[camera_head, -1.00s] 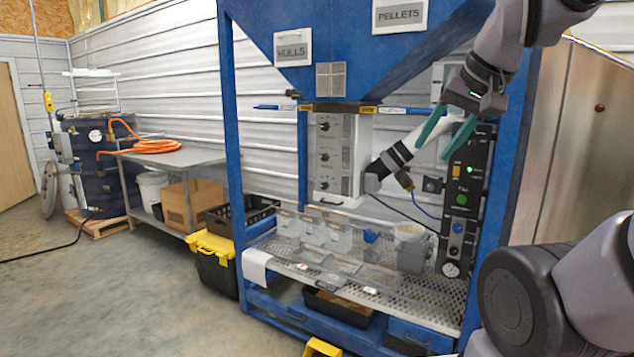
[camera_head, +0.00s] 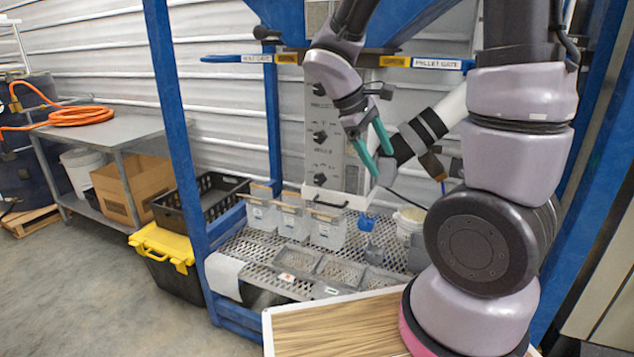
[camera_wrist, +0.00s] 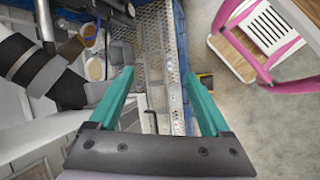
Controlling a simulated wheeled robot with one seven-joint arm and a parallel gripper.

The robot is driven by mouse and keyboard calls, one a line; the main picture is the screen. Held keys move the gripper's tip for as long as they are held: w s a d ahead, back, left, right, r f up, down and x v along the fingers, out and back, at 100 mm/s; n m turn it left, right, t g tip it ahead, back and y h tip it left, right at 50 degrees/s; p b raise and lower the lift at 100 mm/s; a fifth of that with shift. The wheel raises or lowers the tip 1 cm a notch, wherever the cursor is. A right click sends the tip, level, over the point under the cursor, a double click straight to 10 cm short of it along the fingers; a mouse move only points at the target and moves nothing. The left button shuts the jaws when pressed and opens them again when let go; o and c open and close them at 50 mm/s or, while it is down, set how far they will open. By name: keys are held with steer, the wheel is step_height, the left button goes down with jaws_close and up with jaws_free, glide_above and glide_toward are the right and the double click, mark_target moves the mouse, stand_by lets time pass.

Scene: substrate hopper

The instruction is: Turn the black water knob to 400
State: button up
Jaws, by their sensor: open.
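A pale control panel (camera_head: 341,120) stands upright inside the blue frame with black knobs in a column: a top knob (camera_head: 319,88), a middle knob (camera_head: 320,136) and a bottom knob (camera_head: 320,179). Their small labels and scales are too blurred to tell surely which is water, or its setting. My gripper (camera_head: 383,164) is open, its teal fingers pointing down, just right of the panel and apart from the knobs. In the wrist view my gripper (camera_wrist: 158,73) has nothing between its fingers, and no knob is clearly visible.
A white-and-black pipe (camera_head: 433,125) is close to my fingers on the right. Below is a mesh shelf (camera_head: 262,250) with clear bins (camera_head: 292,220) and a white bucket (camera_head: 407,222). A blue post (camera_head: 176,130) stands left. Blue gate handles (camera_head: 435,63) cross above.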

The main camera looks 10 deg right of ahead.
steer(key=w+a+f+n+t+h, duration=0.2)
steer(key=w+f+n+h, duration=0.3)
steer(key=w+f+n, duration=0.15)
steer(key=n+t, duration=1.3)
steer(key=n, duration=0.4)
glide_toward(318, 180)
steer(key=x, duration=0.9)
steer(key=shift+w+d, duration=0.15)
jaws_close()
